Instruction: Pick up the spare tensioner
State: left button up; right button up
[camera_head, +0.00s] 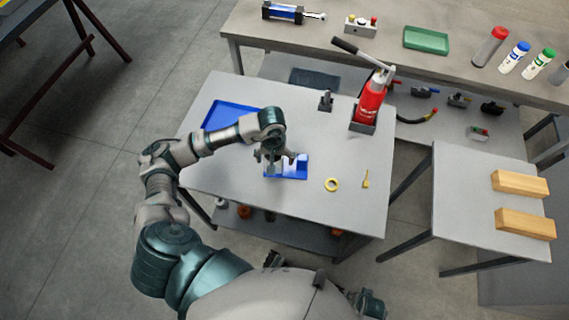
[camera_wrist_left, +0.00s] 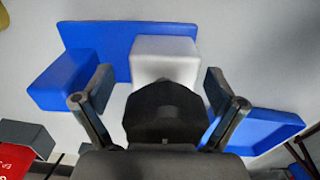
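A blue bracket-like piece (camera_head: 300,170) lies on the grey table under my left gripper (camera_head: 276,166); it looks like the spare tensioner, though no label shows. In the left wrist view the piece has a blue plate (camera_wrist_left: 110,38), a blue block at its left and a pale grey block (camera_wrist_left: 165,52) at its middle. The left gripper is open and points down at the piece, with the pale block between and beyond its spread fingers (camera_wrist_left: 160,95). The gripper's dark palm hides part of the piece, and I cannot tell whether the fingers touch it. My right gripper does not show.
A blue tray (camera_head: 230,114) lies behind the arm. A red bottle-shaped tool (camera_head: 370,102) stands at the table's back right. Wooden blocks (camera_head: 520,184) rest on a side table.

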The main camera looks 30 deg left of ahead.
pick_arm(q)
jog(key=shift+a+f, duration=0.2)
jog(key=shift+a, duration=0.05)
jog(key=c, duration=1.5)
jog(key=shift+c, duration=0.4)
jog(key=shift+r, duration=0.1)
